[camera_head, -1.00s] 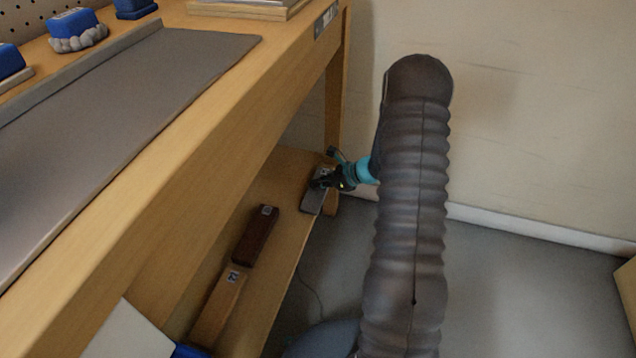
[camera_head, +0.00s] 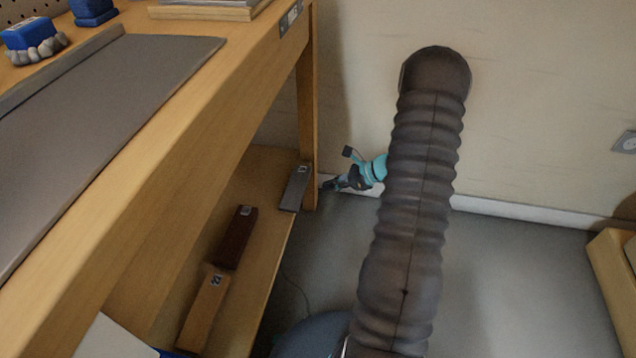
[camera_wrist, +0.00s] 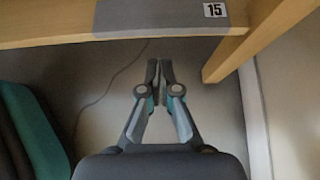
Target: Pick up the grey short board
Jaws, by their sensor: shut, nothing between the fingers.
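The grey short board (camera_head: 296,188) lies on the lower shelf of the bench, at its right end beside the bench leg. In the wrist view the board (camera_wrist: 160,17) shows at the top, with a white label reading 15 at its right end. My gripper (camera_head: 328,185) is just right of the bench leg, outside the shelf edge and apart from the board. In the wrist view my gripper (camera_wrist: 158,68) is shut and empty, its fingertips over the floor in front of the shelf edge.
A dark brown board (camera_head: 236,237) and a light wooden board (camera_head: 203,308) lie nearer on the same shelf (camera_head: 262,270). The bench leg (camera_head: 307,130) stands beside the gripper. A wooden box (camera_head: 612,262) is at the right edge. The floor between is mostly clear.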

